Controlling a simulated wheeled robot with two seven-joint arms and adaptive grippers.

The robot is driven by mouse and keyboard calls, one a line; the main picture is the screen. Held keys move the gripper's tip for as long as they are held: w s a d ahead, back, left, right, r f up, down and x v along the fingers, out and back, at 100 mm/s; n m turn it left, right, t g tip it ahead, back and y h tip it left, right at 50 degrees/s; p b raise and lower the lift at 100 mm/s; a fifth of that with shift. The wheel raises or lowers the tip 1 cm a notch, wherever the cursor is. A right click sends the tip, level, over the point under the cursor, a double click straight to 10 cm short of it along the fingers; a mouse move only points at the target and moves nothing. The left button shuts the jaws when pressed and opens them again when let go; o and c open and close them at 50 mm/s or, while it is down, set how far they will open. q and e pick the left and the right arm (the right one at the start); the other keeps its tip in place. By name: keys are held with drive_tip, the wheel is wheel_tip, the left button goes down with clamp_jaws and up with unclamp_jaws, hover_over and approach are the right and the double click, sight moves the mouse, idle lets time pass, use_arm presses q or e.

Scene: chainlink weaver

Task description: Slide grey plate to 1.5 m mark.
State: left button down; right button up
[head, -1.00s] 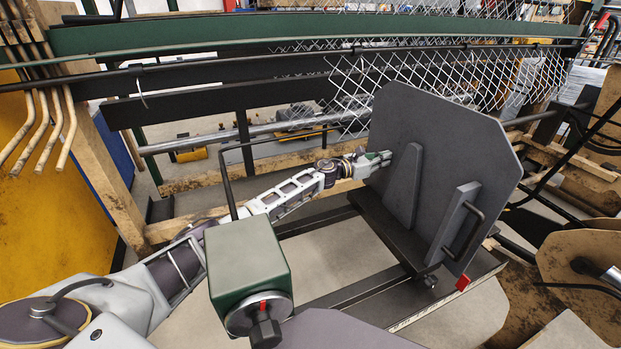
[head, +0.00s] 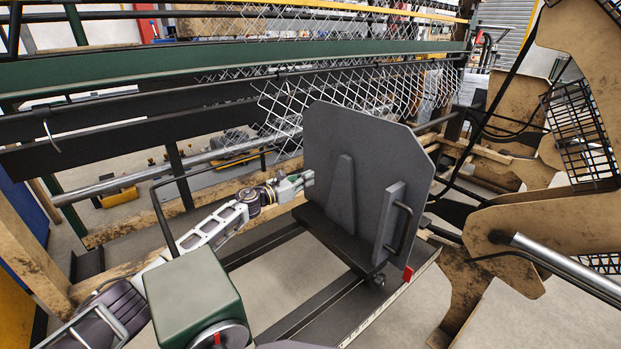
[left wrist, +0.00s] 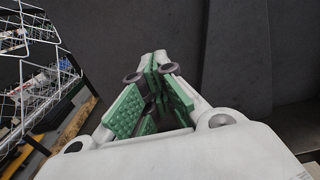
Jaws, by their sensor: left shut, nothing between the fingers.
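The grey plate (head: 330,135) stands upright on a dark sliding base, with a dark handle (head: 401,230) and a red pointer (head: 407,273) on its right side. The base sits on rails beside a pale marked scale (head: 366,322). In the left wrist view, the closed green-padded fingers (left wrist: 158,70) point at the dark plate face (left wrist: 270,50). I cannot tell whether they touch it. The scale's numbers are too small to read. My right gripper is not in view.
A green box with a round knob (head: 193,295) stands in front of my left arm. Chain-link mesh (head: 350,95) hangs behind the plate under a green beam (head: 150,65). Tan brackets and a metal bar (head: 560,265) stand at the right.

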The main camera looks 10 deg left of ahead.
use_arm(q)
drive_tip(key=p+v, duration=0.2)
drive_tip(key=v, duration=0.6)
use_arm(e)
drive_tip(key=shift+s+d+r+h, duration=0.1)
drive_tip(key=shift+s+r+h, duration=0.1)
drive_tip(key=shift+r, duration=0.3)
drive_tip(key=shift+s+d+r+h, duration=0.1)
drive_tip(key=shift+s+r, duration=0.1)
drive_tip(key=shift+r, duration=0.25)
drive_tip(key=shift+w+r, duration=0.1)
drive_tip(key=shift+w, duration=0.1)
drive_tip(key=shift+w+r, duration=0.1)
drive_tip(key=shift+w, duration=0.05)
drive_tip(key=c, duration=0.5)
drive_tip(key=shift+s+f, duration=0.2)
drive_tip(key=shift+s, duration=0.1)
